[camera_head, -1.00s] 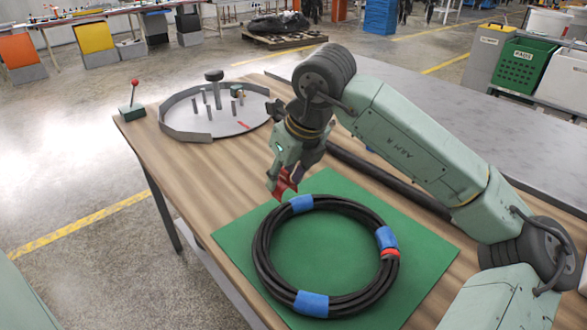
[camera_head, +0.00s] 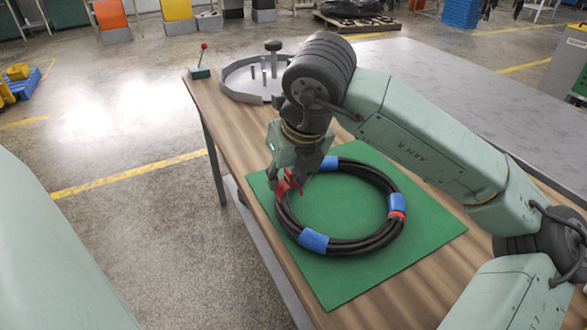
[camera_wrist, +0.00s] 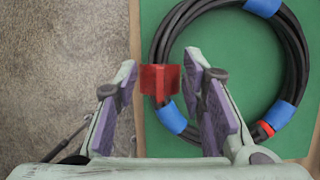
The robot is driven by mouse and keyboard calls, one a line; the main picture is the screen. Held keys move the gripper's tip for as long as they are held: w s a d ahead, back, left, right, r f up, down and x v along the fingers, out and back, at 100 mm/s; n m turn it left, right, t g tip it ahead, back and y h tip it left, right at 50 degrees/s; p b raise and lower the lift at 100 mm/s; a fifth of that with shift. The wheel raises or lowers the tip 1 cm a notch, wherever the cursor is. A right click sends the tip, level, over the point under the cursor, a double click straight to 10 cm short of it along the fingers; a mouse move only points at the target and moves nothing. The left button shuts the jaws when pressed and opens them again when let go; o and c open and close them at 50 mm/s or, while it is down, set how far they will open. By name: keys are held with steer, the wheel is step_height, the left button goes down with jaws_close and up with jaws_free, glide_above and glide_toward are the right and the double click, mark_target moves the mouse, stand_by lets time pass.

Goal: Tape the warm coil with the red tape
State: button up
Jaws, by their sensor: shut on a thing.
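The black coil (camera_head: 352,245) lies flat on a green mat (camera_head: 345,205), with three blue bands and one red band (camera_head: 398,215) beside the right-hand blue one. My gripper (camera_head: 287,183) is at the coil's left side and is shut on a folded piece of red tape (camera_wrist: 160,80). The tape is between the fingertips in the wrist view, where it overlaps the coil's left edge (camera_wrist: 162,45). I cannot tell whether the tape touches the coil. My gripper hides part of the coil's upper left in the head view.
A grey round tray (camera_head: 240,92) with upright pegs stands at the table's far left corner, partly behind my arm. A small green box with a red-knobbed lever (camera_head: 200,72) is beside it. The wooden table's left edge (camera_head: 236,158) is close to the mat.

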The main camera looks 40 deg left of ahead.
mark_target(286, 210)
steer(key=shift+s, duration=0.2)
steer(key=shift+f+b, duration=0.1)
steer(key=shift+b, duration=0.3)
steer(key=shift+f+b, duration=1.9)
steer(key=shift+b, duration=0.15)
steer(key=shift+f+b, duration=0.1)
steer(key=shift+b, duration=0.4)
steer(key=shift+f, duration=0.2)
steer(key=shift+f+b, duration=0.85)
steer(key=shift+b, duration=0.2)
steer(key=shift+f+b, duration=0.65)
